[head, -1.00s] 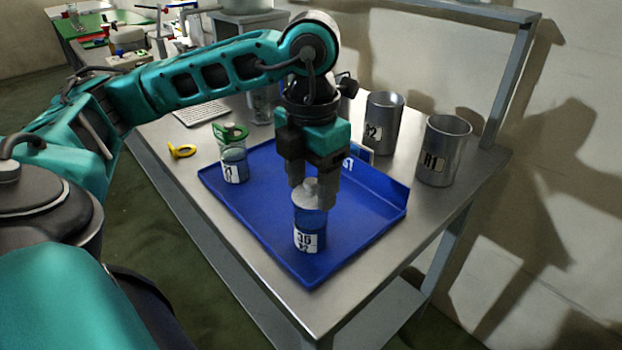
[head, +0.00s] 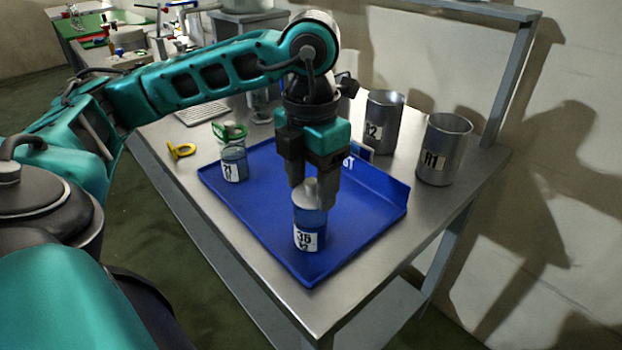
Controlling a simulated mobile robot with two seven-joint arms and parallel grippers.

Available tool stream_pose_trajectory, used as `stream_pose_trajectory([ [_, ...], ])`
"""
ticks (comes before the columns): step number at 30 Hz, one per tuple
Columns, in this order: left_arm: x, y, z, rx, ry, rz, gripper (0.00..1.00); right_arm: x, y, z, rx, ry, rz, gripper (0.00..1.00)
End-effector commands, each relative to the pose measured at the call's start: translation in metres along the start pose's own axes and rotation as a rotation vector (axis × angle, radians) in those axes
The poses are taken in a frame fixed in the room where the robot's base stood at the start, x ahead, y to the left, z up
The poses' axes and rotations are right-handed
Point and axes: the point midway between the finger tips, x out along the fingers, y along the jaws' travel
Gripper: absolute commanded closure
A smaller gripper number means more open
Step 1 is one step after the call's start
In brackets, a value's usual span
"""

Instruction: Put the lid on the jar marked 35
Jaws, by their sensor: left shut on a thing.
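The jar marked 35 (head: 308,236) stands upright on the blue tray (head: 250,222), near its front corner. It has a white label and blue contents. A pale grey lid (head: 310,192) sits at the jar's mouth, between the fingers of my left gripper (head: 314,190). The gripper points straight down and is shut on the lid. The lid seems to touch the jar's top; I cannot tell whether it is fully seated. My right gripper is out of view.
Another labelled jar (head: 234,164) with a green top stands at the tray's left. Metal canisters R1 (head: 443,150) and R2 (head: 383,122) stand behind the tray. A yellow ring-like object (head: 181,150) lies on the metal table (head: 165,135). The tray's front right is clear.

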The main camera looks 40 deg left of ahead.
Motion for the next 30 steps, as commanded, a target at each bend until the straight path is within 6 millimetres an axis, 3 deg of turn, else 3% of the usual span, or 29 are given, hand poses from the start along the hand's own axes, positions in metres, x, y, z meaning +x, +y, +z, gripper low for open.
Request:
stream_pose_trajectory([
  [4, 0.0, 0.0, 0.0, 0.0, 0.0, 0.0, 0.69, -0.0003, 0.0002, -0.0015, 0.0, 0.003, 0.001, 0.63],
  [5, 0.0, 0.0, 0.0, 0.0, 0.0, 0.0, 0.39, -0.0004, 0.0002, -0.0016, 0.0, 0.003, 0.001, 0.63],
  [14, 0.0, 0.0, 0.0, 0.0, 0.0, 0.0, 0.1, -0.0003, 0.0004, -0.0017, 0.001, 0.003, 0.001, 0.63],
  [19, 0.0, 0.0, 0.0, 0.0, 0.0, 0.0, 0.1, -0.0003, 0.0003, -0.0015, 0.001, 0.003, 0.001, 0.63],
  [22, 0.0001, 0.0, -0.0001, 0.0, 0.0, 0.0, 0.01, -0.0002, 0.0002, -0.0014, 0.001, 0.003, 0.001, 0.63],
  [30, -0.0009, 0.0, -0.0001, 0.0, 0.0, 0.0, 0.0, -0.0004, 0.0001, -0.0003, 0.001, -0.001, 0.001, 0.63],
])
